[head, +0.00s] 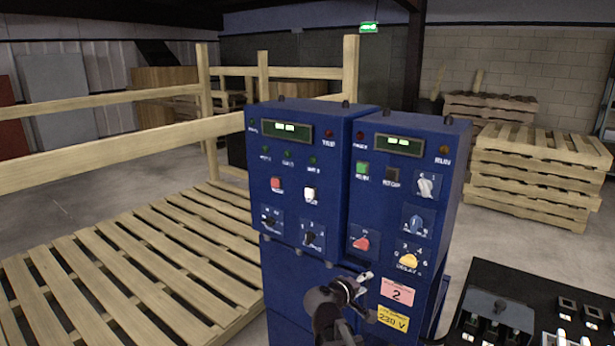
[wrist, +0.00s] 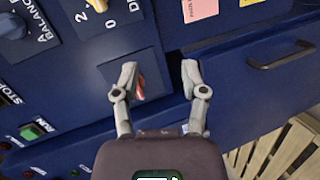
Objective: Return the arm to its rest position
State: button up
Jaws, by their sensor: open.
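My gripper (head: 368,296) is in front of the lower part of the right blue control cabinet (head: 400,130) in the head view. In the wrist view my gripper (wrist: 158,72) is open, with its two fingers apart and nothing held. A red knob (head: 361,243) on the cabinet shows above my gripper in the head view. The red knob (wrist: 141,86) also shows between the fingers in the wrist view, partly hidden by the left finger. I cannot tell the exact gap between fingertips and panel.
A second blue cabinet (head: 292,180) adjoins on the left. A wooden slatted platform with rails (head: 120,270) lies left. A black console (head: 545,290) with switches is at lower right. Stacked pallets (head: 535,170) stand behind. A drawer handle (wrist: 281,58) juts out in the wrist view.

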jog(key=s+d+f+m+g+y+p, duration=0.45)
jog(key=s+g, duration=0.25)
jog(key=s, duration=0.2)
jog(key=s+a+m+g+y+p, duration=0.2)
jog(key=s+a+g+y, duration=0.1)
jog(key=s+y, duration=0.3)
jog(key=shift+s+a+f+p, duration=0.25)
jog(key=shift+s+f+p, duration=0.15)
jog(key=shift+s, duration=0.3)
jog(key=shift+m, duration=0.25)
